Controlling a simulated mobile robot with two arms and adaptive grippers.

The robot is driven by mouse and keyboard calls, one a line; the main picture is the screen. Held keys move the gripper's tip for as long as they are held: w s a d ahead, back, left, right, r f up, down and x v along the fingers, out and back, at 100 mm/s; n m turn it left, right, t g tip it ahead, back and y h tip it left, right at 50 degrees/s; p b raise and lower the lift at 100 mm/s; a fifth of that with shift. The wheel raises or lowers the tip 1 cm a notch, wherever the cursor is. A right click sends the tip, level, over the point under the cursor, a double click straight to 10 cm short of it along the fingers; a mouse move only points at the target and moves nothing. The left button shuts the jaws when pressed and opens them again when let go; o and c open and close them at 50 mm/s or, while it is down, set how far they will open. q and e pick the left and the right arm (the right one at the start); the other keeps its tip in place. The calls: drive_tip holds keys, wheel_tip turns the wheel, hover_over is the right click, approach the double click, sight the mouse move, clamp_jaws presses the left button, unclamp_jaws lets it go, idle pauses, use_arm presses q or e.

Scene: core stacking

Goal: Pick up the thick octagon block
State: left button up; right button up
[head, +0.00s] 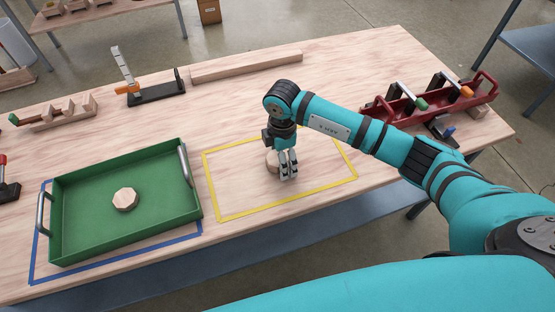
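A pale wooden octagon block (125,199) lies flat in the green tray (120,246) at the left. A second pale wooden block (272,161) is on the table inside the yellow outline, partly hidden by my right gripper, so its full shape and thickness cannot be told. My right gripper (288,174) points down right at this second block, fingers low near the table. Whether the fingers grip it or only stand beside it is not clear. My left gripper is not in view.
The yellow outline (233,215) is otherwise bare. A wooden bar (246,66) and a clamp (156,94) lie toward the back. A red tool caddy (478,92) stands at the right. The tray has raised walls and metal handles.

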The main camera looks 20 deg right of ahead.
drive_tip(key=c, duration=1.1)
drive_tip(key=shift+c, duration=0.2)
drive_tip(key=shift+r, duration=0.15)
